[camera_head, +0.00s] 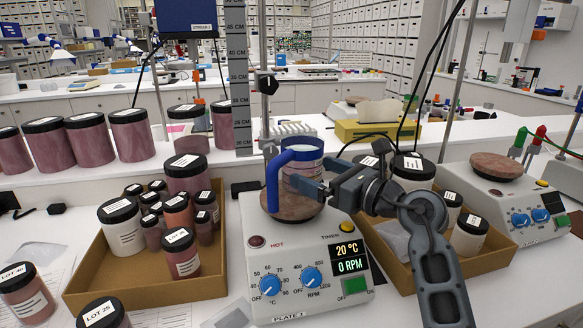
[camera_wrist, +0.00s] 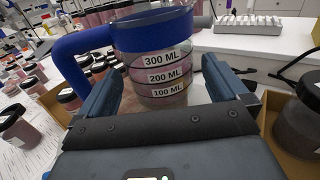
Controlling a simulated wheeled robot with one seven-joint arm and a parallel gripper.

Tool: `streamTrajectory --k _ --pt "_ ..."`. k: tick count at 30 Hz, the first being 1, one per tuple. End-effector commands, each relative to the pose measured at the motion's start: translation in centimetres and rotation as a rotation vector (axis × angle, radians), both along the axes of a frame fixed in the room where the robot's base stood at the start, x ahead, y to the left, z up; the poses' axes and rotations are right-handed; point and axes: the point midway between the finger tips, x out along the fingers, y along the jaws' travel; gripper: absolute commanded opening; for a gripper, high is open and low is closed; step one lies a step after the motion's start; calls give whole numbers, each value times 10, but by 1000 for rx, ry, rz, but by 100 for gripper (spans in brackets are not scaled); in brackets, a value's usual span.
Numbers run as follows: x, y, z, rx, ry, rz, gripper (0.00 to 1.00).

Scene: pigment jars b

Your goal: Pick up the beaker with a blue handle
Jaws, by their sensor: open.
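The beaker (camera_head: 303,159) is clear with a blue rim and a blue handle (camera_head: 271,184). It stands upright on the round brown top of the hot plate marked PLATE 1. In the wrist view the beaker (camera_wrist: 160,68) shows 300, 200 and 100 ML labels, with its handle to the left. My gripper (camera_head: 312,184) is open and reaches in from the right at the beaker's height. In the wrist view its fingers lie on either side of the beaker's body. I cannot tell whether either finger touches it. The handle lies outside the left finger.
The hot plate (camera_head: 310,250) reads 20 °C and 0 RPM. A cardboard tray (camera_head: 150,283) of labelled jars stands to its left, another (camera_head: 493,262) to its right. A grey stand with a ruler (camera_head: 238,75) rises behind. A second hot plate (camera_head: 520,205) is at the right.

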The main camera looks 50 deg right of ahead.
Motion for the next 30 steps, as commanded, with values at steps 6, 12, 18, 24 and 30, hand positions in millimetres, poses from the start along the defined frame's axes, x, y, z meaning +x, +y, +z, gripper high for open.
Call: streamTrajectory --k 6,12,18,24,30 --pt "31 0 3 0 1 1 100" --pt "43 1 2 1 0 0 100" --pt "43 1 2 2 -1 0 98" --pt "43 1 2 2 -1 0 79" --pt "43 1 2 2 -1 0 60"
